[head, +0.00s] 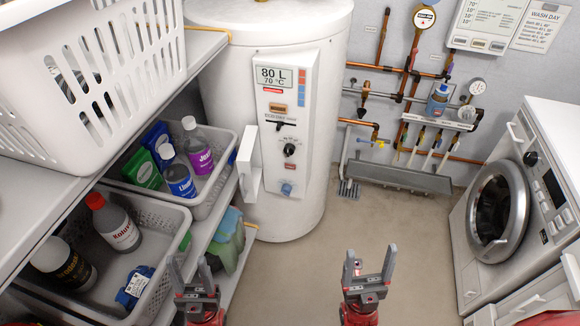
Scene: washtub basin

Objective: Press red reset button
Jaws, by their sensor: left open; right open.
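The white water heater (230,110) stands at the back centre. Its front control panel (305,120) has a display reading 80 L and 70 °C. A small red strip (272,90) sits just under the display; I cannot tell whether it is a button or a label. Below are an amber switch (277,107), a black knob (289,150) and a blue part (287,189). A white flap (248,165) sticks out at the panel's left. My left gripper (190,268) is open and empty by the shelf. My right gripper (370,254) is open and empty above the floor, apart from the heater.
Shelves at the left hold a white laundry basket (120,85) and grey bins (190,215) with bottles. A washing machine (545,170) stands at the right. Pipes and gauges line the back wall. The floor (370,225) between is clear.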

